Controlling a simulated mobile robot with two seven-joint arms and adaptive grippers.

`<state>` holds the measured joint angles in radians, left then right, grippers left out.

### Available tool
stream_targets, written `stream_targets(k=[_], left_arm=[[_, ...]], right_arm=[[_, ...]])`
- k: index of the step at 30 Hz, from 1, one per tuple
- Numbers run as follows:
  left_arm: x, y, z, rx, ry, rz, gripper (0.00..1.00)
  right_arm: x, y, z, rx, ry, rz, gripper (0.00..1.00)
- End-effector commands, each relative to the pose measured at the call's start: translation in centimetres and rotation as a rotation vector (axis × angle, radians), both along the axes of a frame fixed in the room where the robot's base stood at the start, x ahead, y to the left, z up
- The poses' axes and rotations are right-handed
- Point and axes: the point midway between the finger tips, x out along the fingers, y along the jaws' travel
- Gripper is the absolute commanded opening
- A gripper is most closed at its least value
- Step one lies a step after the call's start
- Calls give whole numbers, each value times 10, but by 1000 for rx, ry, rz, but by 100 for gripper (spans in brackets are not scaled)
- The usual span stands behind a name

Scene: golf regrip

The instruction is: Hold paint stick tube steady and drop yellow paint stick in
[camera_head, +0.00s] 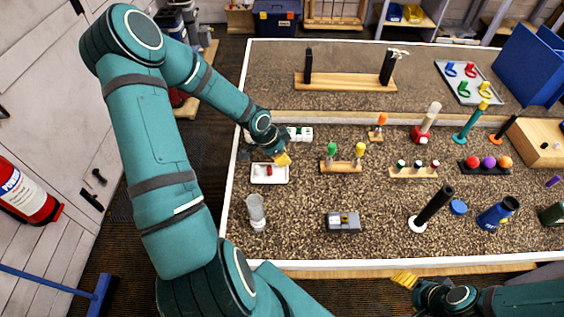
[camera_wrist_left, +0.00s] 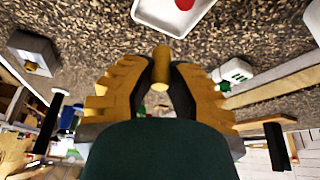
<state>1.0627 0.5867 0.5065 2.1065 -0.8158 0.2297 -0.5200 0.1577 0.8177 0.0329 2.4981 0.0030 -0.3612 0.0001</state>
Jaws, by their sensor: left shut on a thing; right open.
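My left gripper (camera_head: 283,159) is above the table's left part, just behind a white tray (camera_head: 258,181) that holds a red piece (camera_head: 268,171). In the left wrist view its ribbed yellow fingers are shut on a short yellow stick (camera_wrist_left: 161,68). The stick is hard to tell from the fingers in the head view. A clear tube (camera_head: 255,208) stands upright near the table's front left, apart from both grippers. My right gripper (camera_head: 404,280) is open and empty, in front of the table's front edge.
A grey box (camera_head: 343,222) sits right of the tube. A small wooden rack (camera_head: 341,167) with green and yellow-topped pieces stands right of my left gripper. Speckled tabletop around the tube is clear.

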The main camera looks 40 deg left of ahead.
Motion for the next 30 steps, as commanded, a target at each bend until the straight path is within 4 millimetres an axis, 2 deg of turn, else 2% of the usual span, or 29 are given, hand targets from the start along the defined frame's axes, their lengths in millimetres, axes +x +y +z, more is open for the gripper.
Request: stream_targets(k=[1, 3, 7, 21, 23, 26, 30], left_arm=[[0, 1, 12, 2, 0, 3, 3], [0, 1, 22, 2, -1, 1, 3], [0, 1, 34, 1, 0, 0, 3], [3, -4, 39, -1, 2, 1, 3], [9, -13, 40, -1, 3, 3, 3], [25, -39, 46, -3, 11, 23, 3], [48, -92, 63, -2, 21, 77, 3]], right_arm=[[0, 0, 5, 1, 0, 0, 61], [0, 0, 7, 1, -1, 1, 61], [0, 0, 10, 1, 0, 2, 61], [0, 0, 6, 1, 0, 2, 61], [0, 1, 0, 1, 1, 3, 61], [-1, 1, -17, -1, 4, 4, 61], [-2, 3, -49, -4, 7, 7, 61]])
